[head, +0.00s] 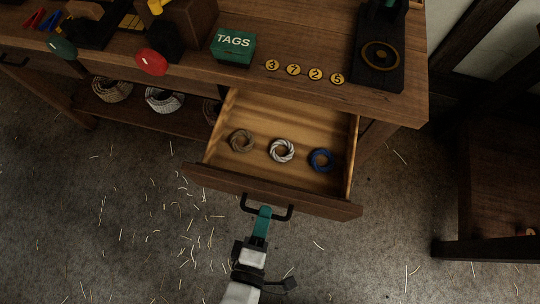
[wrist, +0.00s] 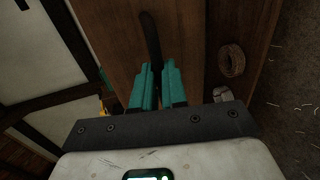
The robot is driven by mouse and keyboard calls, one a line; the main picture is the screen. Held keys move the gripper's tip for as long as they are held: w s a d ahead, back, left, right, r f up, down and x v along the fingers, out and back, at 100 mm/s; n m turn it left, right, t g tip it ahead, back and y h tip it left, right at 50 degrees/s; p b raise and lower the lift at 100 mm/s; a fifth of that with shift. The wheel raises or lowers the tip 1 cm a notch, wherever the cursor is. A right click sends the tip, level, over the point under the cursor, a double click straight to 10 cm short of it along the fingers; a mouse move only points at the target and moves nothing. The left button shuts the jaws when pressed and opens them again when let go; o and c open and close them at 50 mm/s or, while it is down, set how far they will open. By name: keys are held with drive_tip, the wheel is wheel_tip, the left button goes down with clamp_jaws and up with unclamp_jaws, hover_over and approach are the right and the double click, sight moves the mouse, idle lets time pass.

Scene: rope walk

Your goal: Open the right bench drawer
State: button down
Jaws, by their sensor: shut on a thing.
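The right bench drawer (head: 275,193) stands pulled out well from the bench in the head view. Three small rope coils lie inside it: a brown one (head: 241,141), a white one (head: 282,150) and a blue one (head: 321,160). Its black bar handle (head: 282,215) is on the front panel. My gripper (head: 262,214), with teal fingers, is shut on the handle from the front. In the wrist view the teal fingers (wrist: 159,84) close around the dark handle (wrist: 151,40) against the wooden drawer front. The part of the handle between the fingers is hidden.
The bench top (head: 305,95) holds a green TAGS box (head: 233,47), several numbered yellow discs and a black device (head: 379,62). Rope coils (head: 164,99) sit on the lower shelf. A wooden piece of furniture (head: 490,190) stands at right. The floor before the drawer is open, with scattered fibres.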

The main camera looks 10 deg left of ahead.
drive_tip(key=shift+f+v, duration=0.2)
drive_tip(key=shift+v, duration=0.8)
drive_tip(key=shift+f+v, duration=0.2)
drive_tip(key=shift+v, duration=0.8)
drive_tip(key=shift+s, duration=0.1)
drive_tip(key=c, duration=1.2)
unclamp_jaws()
drive_tip(key=b+v, duration=0.1)
drive_tip(key=v, duration=0.9)
drive_tip(key=shift+s, duration=0.35)
drive_tip(key=shift+s, duration=0.1)
